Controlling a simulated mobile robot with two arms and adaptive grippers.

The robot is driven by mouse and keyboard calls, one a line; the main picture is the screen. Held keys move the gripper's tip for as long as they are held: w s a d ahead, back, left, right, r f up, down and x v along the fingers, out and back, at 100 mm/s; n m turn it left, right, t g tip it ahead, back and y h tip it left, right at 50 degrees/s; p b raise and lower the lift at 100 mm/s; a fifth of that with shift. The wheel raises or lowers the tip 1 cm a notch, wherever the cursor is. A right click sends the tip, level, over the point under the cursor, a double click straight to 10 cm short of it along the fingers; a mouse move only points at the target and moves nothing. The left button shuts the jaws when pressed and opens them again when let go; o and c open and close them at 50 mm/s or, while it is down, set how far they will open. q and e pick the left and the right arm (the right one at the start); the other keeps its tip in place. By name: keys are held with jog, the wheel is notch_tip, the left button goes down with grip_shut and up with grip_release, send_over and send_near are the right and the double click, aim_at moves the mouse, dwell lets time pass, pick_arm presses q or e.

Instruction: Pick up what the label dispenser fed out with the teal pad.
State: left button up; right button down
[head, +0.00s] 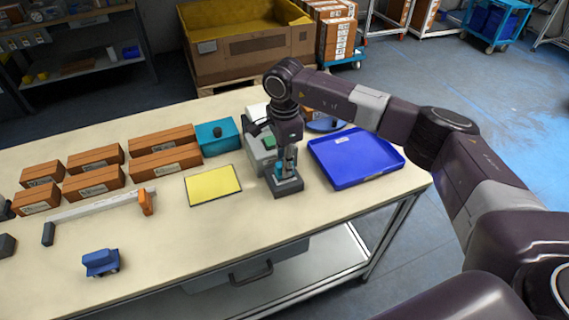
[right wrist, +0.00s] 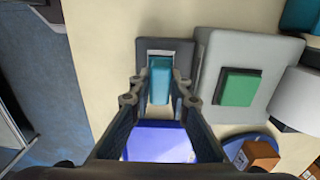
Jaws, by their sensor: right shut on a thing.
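My right gripper (head: 287,160) points down over a dark grey stand (head: 287,188) near the table's right front. It is shut on the teal pad (right wrist: 160,82), a teal block between the fingertips in the right wrist view. The pad is at the stand, and a pale edge shows around its far end; I cannot tell whether it touches the stand. The label dispenser, a grey box with a green top patch (right wrist: 238,87), stands right beside the stand. In the head view the dispenser (head: 259,158) is partly hidden by my gripper. My left gripper is not in view.
A blue tray (head: 355,158) lies to the right. A yellow mat (head: 213,186), several brown boxes (head: 93,181) and a teal box (head: 216,137) are to the left. A small blue device (head: 100,262) lies at the front left. The front middle of the table is clear.

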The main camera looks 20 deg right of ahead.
jog(key=shift+f+b, duration=0.5)
jog(key=shift+f, duration=0.1)
dwell(0.5)
jog(key=shift+f, duration=0.1)
dwell(1.5)
jog(key=shift+r+p, duration=1.4)
jog(key=shift+r, duration=2.2)
